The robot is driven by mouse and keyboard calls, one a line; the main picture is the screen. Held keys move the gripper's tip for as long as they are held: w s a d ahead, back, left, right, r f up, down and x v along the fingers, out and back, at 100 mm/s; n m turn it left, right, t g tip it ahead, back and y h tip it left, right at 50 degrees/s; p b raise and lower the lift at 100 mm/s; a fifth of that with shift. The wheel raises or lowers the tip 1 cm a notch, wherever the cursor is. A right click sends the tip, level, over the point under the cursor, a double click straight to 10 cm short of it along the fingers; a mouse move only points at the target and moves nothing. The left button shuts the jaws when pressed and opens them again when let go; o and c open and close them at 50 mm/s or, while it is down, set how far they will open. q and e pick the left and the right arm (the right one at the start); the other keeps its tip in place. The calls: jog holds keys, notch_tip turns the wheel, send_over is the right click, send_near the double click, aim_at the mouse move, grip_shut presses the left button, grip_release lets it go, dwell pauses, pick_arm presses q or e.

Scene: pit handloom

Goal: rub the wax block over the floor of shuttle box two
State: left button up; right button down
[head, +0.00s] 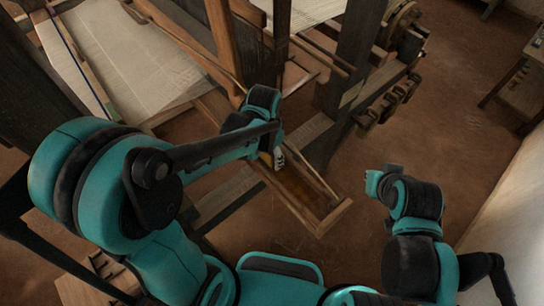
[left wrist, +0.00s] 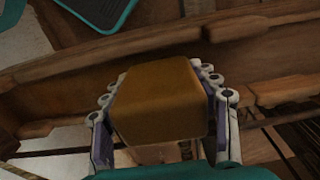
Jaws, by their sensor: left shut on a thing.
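My left gripper (head: 278,158) reaches over the inner end of a long open wooden shuttle box (head: 322,226) on the loom. In the left wrist view the gripper (left wrist: 162,115) is shut on an amber-brown wax block (left wrist: 160,100), with a finger on each side. The block is hard to make out in the head view, behind the gripper. Whether it touches the box floor I cannot tell. My right gripper (head: 374,183) hangs to the right of the box, apart from it; its fingers do not show clearly.
The loom's dark post (head: 352,55) and wooden beams stand just behind the box. White cloth (head: 125,50) is stretched at the upper left. Wooden rollers and pegs (head: 390,100) stick out at the right of the loom. The brown floor (head: 450,110) on the right is clear.

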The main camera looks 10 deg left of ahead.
pick_arm(q)
jog(key=shift+w+a, duration=0.75)
jog(key=shift+a, duration=0.15)
jog(key=shift+w+a, duration=0.7)
jog(key=shift+a, duration=0.2)
jog(key=shift+s+d+r, duration=0.1)
jog(key=shift+s+d, duration=0.4)
jog(key=shift+d, duration=0.15)
jog(key=shift+w+a+f+b, duration=0.2)
jog(key=shift+w+a+b, duration=0.2)
jog(key=shift+a, duration=0.15)
jog(key=shift+s+d, duration=0.45)
jog(key=shift+d, duration=0.05)
jog(key=shift+w+a+r, duration=0.15)
jog(key=shift+w, duration=0.05)
jog(key=shift+w+a, duration=0.35)
jog(key=shift+a, duration=0.05)
jog(key=shift+s+d, duration=0.6)
jog(key=shift+w+a, duration=0.55)
jog(key=shift+a, duration=0.1)
